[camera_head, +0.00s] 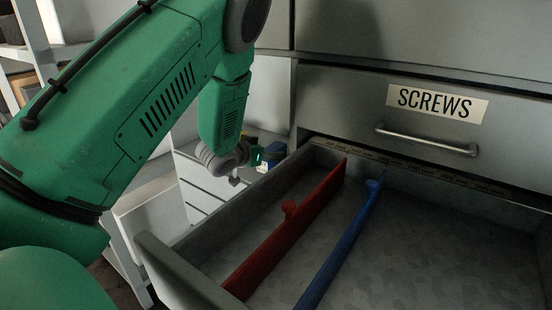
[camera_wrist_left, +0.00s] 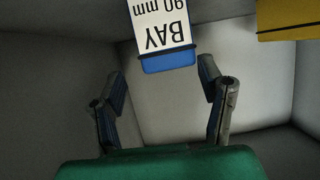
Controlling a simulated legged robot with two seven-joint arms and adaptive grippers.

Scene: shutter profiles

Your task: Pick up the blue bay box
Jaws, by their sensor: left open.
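The blue bay box (camera_wrist_left: 168,62) is at the top middle of the left wrist view, cut off by the upper edge. Its white label reads "BAY" and "90 mm" upside down. In the head view the blue box (camera_head: 272,154) shows small, beyond the grey drawer. My left gripper (camera_wrist_left: 164,84) is open and empty, its two fingers apart below the box, with a gap still visible in the picture. In the head view the left gripper (camera_head: 254,158) is close beside the box, partly hidden by my wrist. My right gripper is in neither view.
A yellow box (camera_wrist_left: 288,18) is at the upper right of the left wrist view. An open grey drawer (camera_head: 190,275) holds a red profile (camera_head: 290,228) and a blue profile (camera_head: 340,240). The closed "SCREWS" drawer (camera_head: 350,110) stands behind it.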

